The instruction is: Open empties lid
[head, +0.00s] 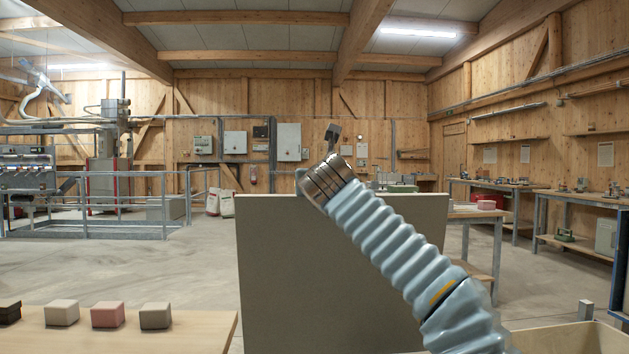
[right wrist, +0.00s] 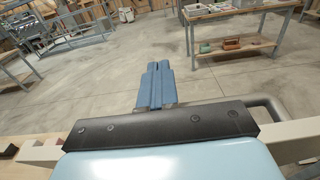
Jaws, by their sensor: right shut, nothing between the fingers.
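A large flat grey-beige panel (head: 300,285) stands upright in the middle of the head view; it may be the empties lid, but no label shows. My right arm crosses in front of it from the lower right. My right gripper (head: 333,135) is above the panel's top edge in the head view, small and partly hidden by the wrist. In the right wrist view its blue fingers (right wrist: 156,85) are shut together with nothing between them, over open floor. My left gripper is in neither view. Whatever lies behind the panel is hidden.
A wooden table (head: 180,330) at lower left bears several small blocks, including a pink one (head: 108,314). A pale wooden-edged box (head: 570,332) shows at lower right. Workbenches (head: 500,184) line the right wall. Concrete floor (head: 150,265) is clear beyond the table.

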